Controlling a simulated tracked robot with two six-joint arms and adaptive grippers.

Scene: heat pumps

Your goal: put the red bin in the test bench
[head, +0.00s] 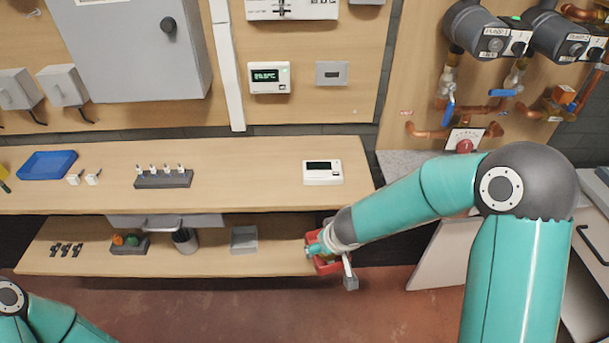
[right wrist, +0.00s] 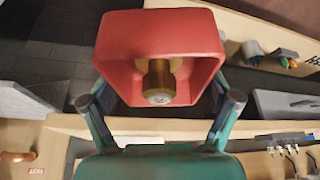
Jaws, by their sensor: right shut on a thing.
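The red bin (head: 312,266) is at the right end of the lower shelf in the head view, partly hidden by my right gripper (head: 332,260). In the right wrist view the red bin (right wrist: 160,38) fills the top middle, with a brass fitting (right wrist: 160,82) inside. My right gripper (right wrist: 160,100) is shut on the bin, one finger on each side. The wooden bench has a top (head: 245,185) and a lower shelf (head: 215,262). Whether the bin touches the shelf is unclear. My left gripper is out of view; only part of my left arm shows at lower left.
The bench top carries a blue tray (head: 47,164), a dark rack (head: 163,180) and a white meter (head: 323,172). The lower shelf holds a grey open bin (head: 244,239), a dark cup (head: 185,240) and small black parts (head: 66,249). Pipes and valves are at upper right.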

